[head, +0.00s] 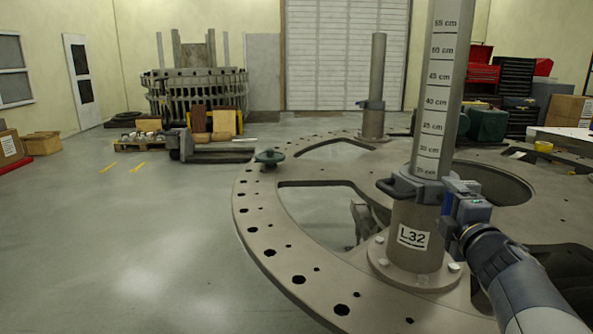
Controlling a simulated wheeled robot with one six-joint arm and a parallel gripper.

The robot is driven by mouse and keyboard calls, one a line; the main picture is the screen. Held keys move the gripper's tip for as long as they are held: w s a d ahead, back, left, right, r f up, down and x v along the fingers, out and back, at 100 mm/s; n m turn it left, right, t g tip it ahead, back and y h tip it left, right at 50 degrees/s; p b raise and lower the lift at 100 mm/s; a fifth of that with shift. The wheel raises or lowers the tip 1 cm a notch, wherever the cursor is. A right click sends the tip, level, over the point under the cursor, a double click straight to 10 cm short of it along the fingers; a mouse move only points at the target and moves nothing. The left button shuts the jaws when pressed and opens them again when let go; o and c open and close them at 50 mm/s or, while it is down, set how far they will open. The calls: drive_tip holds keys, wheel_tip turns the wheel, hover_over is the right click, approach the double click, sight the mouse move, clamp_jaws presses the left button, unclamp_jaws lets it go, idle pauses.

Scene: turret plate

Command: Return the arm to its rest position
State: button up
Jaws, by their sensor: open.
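My gripper (447,200) is at the right side of the near upright post, at the end of my arm, which comes in from the lower right. It is open, at the height of a dark collar (400,187) on that post, just above the L32 label. The fingertips are small and partly lost against the collar and post, so I cannot tell whether they touch. The near post (433,110) carries a centimetre scale and stands upright on a flanged base (414,240) bolted to the turret plate (262,222).
A second post (375,80) with a blue-grey clamp (371,104) stands farther back on the plate. A loaded pallet truck (212,148) stands at back left. The floor at left is clear.

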drive_tip(key=shift+w, duration=0.65)
drive_tip(key=shift+s, duration=0.2)
